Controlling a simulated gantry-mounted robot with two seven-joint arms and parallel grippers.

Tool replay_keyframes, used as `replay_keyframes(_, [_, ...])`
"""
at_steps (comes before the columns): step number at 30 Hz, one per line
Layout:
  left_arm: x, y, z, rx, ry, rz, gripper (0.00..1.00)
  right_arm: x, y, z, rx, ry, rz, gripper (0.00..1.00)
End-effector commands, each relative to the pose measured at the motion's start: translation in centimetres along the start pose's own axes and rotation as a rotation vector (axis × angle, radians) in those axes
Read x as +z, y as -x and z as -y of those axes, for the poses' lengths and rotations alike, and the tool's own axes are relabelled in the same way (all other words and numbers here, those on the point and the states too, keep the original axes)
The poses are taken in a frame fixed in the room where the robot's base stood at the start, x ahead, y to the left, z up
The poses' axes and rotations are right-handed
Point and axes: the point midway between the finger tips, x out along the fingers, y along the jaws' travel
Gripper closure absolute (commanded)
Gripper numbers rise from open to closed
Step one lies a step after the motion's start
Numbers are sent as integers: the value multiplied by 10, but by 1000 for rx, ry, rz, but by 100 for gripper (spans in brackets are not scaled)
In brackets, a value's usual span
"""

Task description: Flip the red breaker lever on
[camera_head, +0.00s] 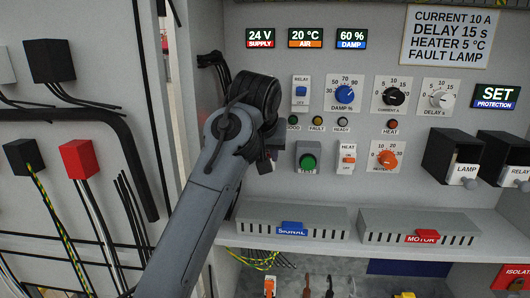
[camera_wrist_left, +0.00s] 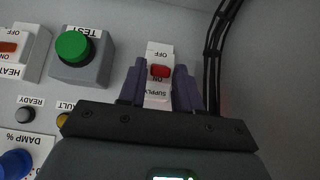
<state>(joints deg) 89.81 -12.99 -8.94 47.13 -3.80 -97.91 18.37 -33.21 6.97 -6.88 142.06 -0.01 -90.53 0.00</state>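The SUPPLY breaker (camera_wrist_left: 158,98) is a white switch block on the grey panel, seen upside down in the left wrist view. Its red lever (camera_wrist_left: 160,71) sits between the OFF and ON marks; I cannot tell which way it is set. My left gripper (camera_wrist_left: 160,83) is open, with one purple-grey finger on each side of the breaker. I cannot tell whether either finger touches it. In the head view my left arm covers the breaker, and the fingers are mostly hidden behind the wrist. My right gripper is in neither view.
A green TEST button (camera_wrist_left: 73,47) and the HEAT switch (camera_head: 347,159) stand beside the breaker. Black cables (camera_wrist_left: 214,60) run close on its other side. Knobs, such as the blue damp knob (camera_head: 345,94), stick out above. A grey SIGNAL duct (camera_head: 291,222) lies below.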

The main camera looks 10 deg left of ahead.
Motion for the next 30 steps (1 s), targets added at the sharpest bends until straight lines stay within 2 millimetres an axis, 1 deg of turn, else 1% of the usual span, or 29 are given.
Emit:
replay_keyframes(1, [0, 0, 0, 0, 0, 0, 58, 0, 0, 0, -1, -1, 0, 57])
replay_keyframes(3, [0, 0, 0, 0, 0, 0, 51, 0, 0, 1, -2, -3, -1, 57])
replay_keyframes(11, [0, 0, 0, -1, 0, 0, 51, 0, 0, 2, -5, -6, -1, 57])
replay_keyframes(16, [1, 9, 0, -1, 0, -2, 51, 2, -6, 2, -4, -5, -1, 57])
replay_keyframes(20, [2, 26, 0, 0, -1, -4, 51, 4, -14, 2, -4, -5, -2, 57])
replay_keyframes(27, [1, 68, 0, 0, 1, -3, 51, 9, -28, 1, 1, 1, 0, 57])
replay_keyframes(30, [1, 83, 0, 0, 1, -3, 51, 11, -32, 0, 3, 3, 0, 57])
